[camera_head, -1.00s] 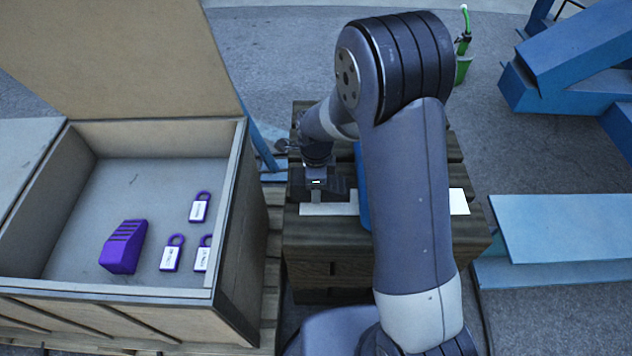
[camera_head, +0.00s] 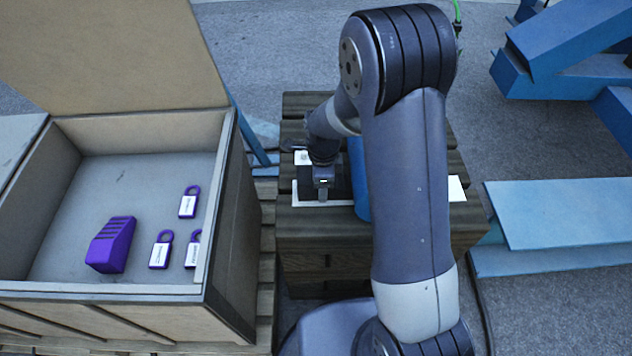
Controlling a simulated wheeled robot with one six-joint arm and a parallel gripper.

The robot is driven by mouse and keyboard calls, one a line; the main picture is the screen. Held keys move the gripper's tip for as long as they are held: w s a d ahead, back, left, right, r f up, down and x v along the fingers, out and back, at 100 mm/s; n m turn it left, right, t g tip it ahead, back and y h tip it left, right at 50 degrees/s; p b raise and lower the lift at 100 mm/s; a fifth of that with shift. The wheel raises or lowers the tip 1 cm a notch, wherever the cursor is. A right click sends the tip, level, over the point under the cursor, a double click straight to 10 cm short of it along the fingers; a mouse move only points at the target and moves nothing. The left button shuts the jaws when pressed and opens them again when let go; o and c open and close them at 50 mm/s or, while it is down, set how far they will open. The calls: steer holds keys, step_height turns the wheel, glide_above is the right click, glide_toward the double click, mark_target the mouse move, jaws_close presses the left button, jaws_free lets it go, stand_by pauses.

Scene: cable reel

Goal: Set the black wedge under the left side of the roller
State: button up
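The roller (camera_head: 358,178) shows as a blue strip on the wooden block, mostly hidden behind my arm. My gripper (camera_head: 323,190) points down at the roller's left side, above the white strip (camera_head: 308,202). A dark shape (camera_head: 343,184) lies between my gripper and the roller. It may be the black wedge, but it is too small and dark to be sure, and I cannot tell whether it touches the roller. My fingertips are not clear, so I cannot tell whether they are open or shut.
A wooden crate (camera_head: 213,225) with its lid up stands at left, holding a purple ridged block (camera_head: 110,245) and several purple tags (camera_head: 160,250). Blue steel beams (camera_head: 560,215) lie at right. The wooden block (camera_head: 440,230) has a bare right part.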

steer(key=o, duration=1.5)
step_height(320, 180, up, 11)
steer(key=shift+f+p, duration=0.1)
steer(key=shift+p, duration=0.95)
steer(key=shift+f, duration=0.1)
step_height(320, 180, down, 11)
steer(key=shift+s+d+r+b, duration=0.1)
steer(key=shift+b, duration=1.05)
steer(key=shift+a+r, duration=0.1)
steer(key=shift+a, duration=1.25)
